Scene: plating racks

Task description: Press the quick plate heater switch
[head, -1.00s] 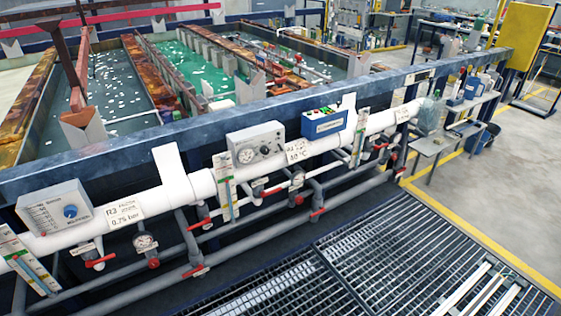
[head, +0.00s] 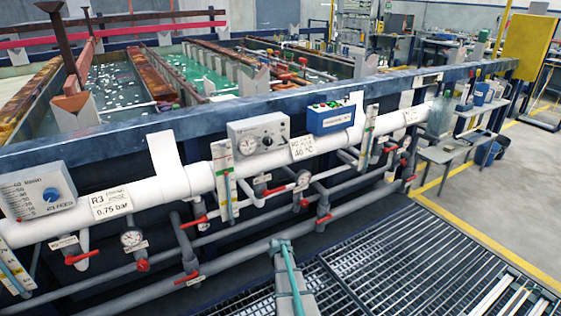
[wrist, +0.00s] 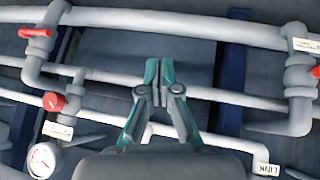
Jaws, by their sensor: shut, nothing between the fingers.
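No label that I can read names the quick plate heater switch. A blue box (head: 330,117) with small red and green buttons sits on the white pipe at centre right. A grey box (head: 258,133) with a gauge and knobs stands left of it. Another grey box (head: 38,192) with a blue knob is at the far left. My gripper (head: 283,243) is low at the bottom centre, in front of the pipes and well below the boxes. In the wrist view my gripper (wrist: 157,72) is shut and empty, with its fingertips together; no box shows there.
Grey pipes (head: 230,258) with red valve handles and gauges (head: 132,238) run below the white pipe (head: 150,190). Liquid-filled tanks lie behind the blue beam (head: 215,108). Metal grating (head: 400,260) covers the floor at right. A small table (head: 447,156) stands farther right.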

